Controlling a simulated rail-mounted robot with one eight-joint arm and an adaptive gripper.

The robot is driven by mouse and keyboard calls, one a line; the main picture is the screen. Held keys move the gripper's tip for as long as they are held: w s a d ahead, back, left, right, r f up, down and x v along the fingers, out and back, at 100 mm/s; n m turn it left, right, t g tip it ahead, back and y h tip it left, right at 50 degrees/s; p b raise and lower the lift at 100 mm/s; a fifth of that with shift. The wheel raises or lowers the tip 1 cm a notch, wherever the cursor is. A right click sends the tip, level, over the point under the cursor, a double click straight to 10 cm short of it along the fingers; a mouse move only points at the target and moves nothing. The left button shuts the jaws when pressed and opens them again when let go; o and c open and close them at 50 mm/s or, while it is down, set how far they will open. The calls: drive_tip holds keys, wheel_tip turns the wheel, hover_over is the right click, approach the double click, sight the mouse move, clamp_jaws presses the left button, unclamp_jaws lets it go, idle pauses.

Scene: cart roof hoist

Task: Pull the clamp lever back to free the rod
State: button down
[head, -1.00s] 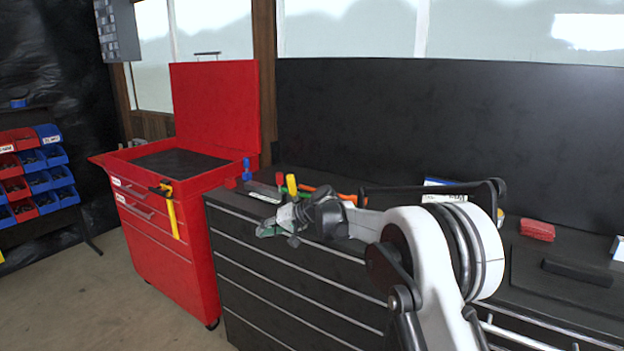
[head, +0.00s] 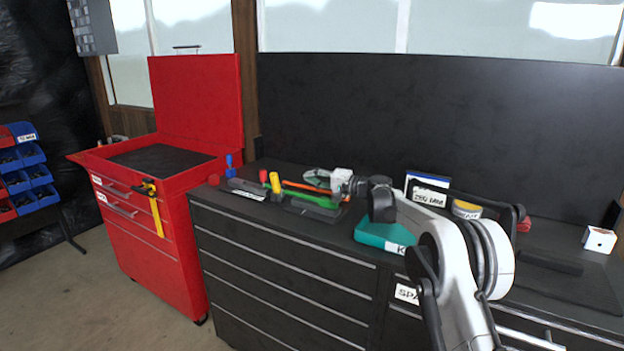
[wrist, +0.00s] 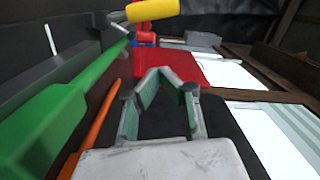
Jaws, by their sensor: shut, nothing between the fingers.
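I cannot tell which part is the lever, nor pick out the rod. The cart's red lid (head: 197,105) stands raised. My gripper (head: 318,178) is over the black bench, to the right of the cart and well apart from the clamp. Its green-grey fingers (wrist: 165,75) are shut and empty in the wrist view. The clamp cannot be made out in the wrist view.
Near my gripper on the bench (head: 290,245) lie a green-handled tool (head: 315,200), an orange tool (head: 305,187) and a yellow handle (head: 275,182). A teal box (head: 383,234) sits below my arm. A black panel backs the bench. Floor is open before the cart.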

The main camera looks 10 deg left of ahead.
sight(276, 189)
drive_tip(key=x, duration=0.6)
drive_tip(key=shift+a, duration=0.35)
drive_tip(key=s, duration=0.1)
drive_tip(key=s+a, duration=0.1)
drive_tip(key=s+f, duration=0.1)
drive_tip(key=shift+s+a+p, duration=0.1)
drive_tip(key=shift+a+p, duration=0.2)
